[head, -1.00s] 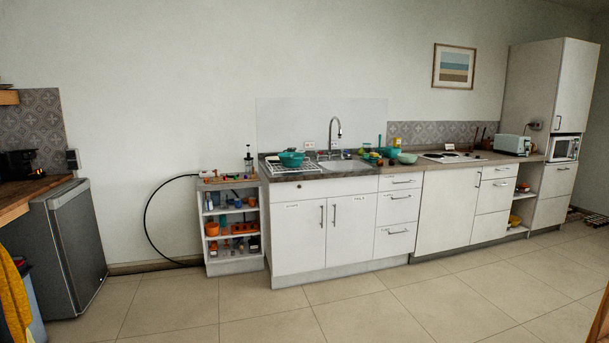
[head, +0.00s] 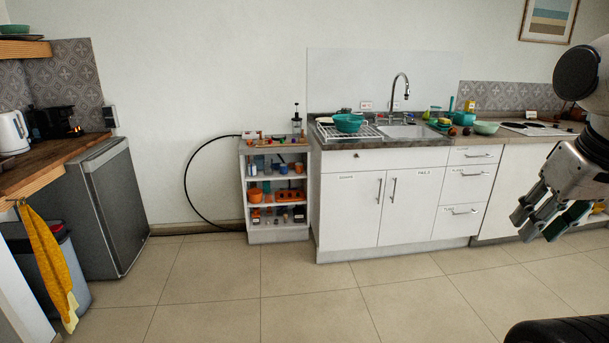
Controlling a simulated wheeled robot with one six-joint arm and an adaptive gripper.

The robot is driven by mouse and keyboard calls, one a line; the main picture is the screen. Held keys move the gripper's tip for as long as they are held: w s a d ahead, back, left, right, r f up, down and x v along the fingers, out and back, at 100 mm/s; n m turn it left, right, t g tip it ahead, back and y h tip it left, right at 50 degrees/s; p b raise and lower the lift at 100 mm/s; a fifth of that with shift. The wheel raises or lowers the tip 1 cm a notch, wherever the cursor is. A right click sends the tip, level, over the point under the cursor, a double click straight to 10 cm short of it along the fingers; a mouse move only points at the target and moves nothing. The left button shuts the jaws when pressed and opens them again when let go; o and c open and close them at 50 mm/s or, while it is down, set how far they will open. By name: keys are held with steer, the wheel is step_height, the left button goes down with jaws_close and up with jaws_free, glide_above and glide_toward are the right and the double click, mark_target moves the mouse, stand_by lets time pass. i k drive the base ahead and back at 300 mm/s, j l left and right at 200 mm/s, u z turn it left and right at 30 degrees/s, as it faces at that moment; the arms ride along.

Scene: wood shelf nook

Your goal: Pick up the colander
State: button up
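A teal, bowl-shaped thing that looks like the colander (head: 348,123) sits on the white wire dish rack (head: 345,133), left of the sink. Any holes in it are too small to make out. My gripper (head: 538,222) hangs at the right side of the head view, fingers pointing down and left. Its fingers are spread apart with nothing visible between them. In the picture it is well to the right of and below the teal bowl, and apart from it.
A low open shelf (head: 275,232) with an orange pot and small items stands left of the white sink cabinet (head: 350,210). A grey fridge (head: 115,215) stands at left. The tiled floor in front is clear.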

mark_target(345, 123)
steer(key=i+u, duration=0.15)
steer(key=i, duration=1.9)
steer(key=i+z, duration=0.15)
steer(key=i, duration=0.3)
steer(key=i+j+z, duration=0.15)
steer(key=i, duration=0.25)
steer(key=i+j+z, duration=0.15)
steer(key=i, duration=0.3)
